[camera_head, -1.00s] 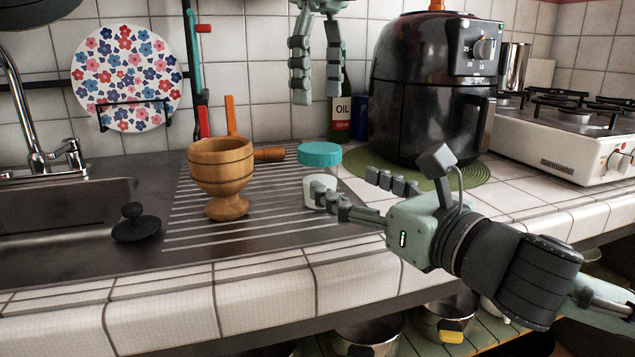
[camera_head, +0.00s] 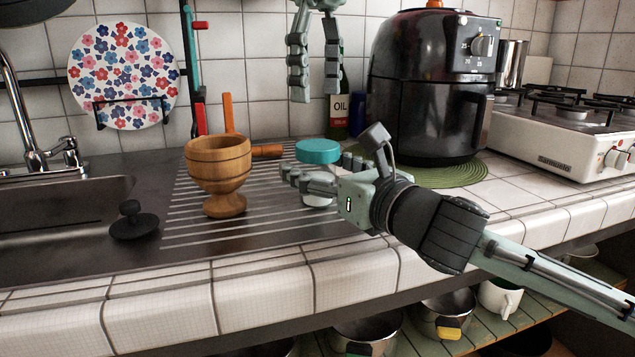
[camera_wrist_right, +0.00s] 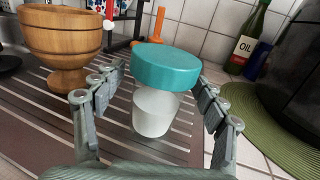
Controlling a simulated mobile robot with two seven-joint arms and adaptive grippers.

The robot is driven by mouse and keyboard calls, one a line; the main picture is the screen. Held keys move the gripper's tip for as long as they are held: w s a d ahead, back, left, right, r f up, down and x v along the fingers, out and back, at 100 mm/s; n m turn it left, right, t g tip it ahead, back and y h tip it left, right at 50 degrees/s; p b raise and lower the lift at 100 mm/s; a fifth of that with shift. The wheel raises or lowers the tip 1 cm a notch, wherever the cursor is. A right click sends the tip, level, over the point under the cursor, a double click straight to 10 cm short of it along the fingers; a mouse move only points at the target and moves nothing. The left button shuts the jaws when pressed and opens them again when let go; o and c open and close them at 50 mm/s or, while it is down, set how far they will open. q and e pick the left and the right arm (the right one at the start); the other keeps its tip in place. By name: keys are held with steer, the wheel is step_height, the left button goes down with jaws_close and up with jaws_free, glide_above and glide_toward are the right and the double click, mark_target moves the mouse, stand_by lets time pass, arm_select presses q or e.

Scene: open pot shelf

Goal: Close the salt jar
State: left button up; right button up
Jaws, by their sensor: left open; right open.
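The salt jar (camera_head: 317,200) stands on the ridged metal drainboard, a short clear jar with white contents. Its teal lid (camera_head: 318,151) sits at the top; I cannot tell whether it is fully seated. In the right wrist view the lid (camera_wrist_right: 166,66) and the white jar body (camera_wrist_right: 154,112) show between the fingers. My right gripper (camera_head: 318,170) is open, with one finger on each side of the jar, and hides part of its body. My left gripper (camera_head: 316,92) is open and empty, fingers pointing down, above and behind the jar.
A wooden mortar (camera_head: 219,167) stands left of the jar. A black sink stopper (camera_head: 133,221) lies near the sink (camera_head: 62,215). Behind are an oil bottle (camera_head: 338,118) and a black air fryer (camera_head: 430,90) on a green mat (camera_head: 455,172). A white stove (camera_head: 560,145) is at right.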

mark_target(318, 144)
jaws_close()
arm_select(q)
steer(key=m, duration=0.4)
steer(key=shift+m, duration=0.3)
stand_by(0.3)
steer(key=shift+f, duration=4)
